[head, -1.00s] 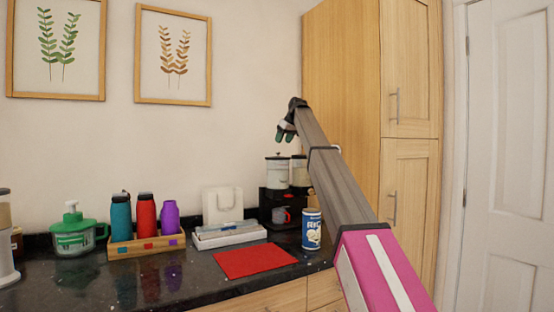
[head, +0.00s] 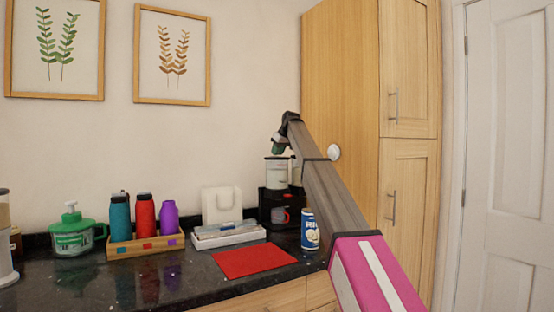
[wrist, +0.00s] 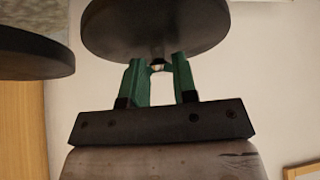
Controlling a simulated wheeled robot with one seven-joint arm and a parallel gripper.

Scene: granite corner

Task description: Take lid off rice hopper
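Two lidded hoppers stand on the black dispenser (head: 265,205) at the back of the counter. The left, pale hopper (head: 278,174) has a dark lid; the right one (head: 295,172) is mostly hidden by my arm. I cannot tell which holds rice. My gripper (head: 278,149) is just above the left hopper. In the wrist view, which looks upside down, the round dark lid (wrist: 155,30) faces the green fingertips of my gripper (wrist: 157,62). The fingers are apart, with a small knob (wrist: 158,68) between them; contact is unclear. A second dark lid (wrist: 35,55) is beside it.
A blue rice can (head: 310,230) stands in front of the dispenser, close to my arm. A red mat (head: 254,260), white tray (head: 228,235) and bottle crate (head: 146,244) lie left. A tall wooden cabinet (head: 340,80) bounds the right.

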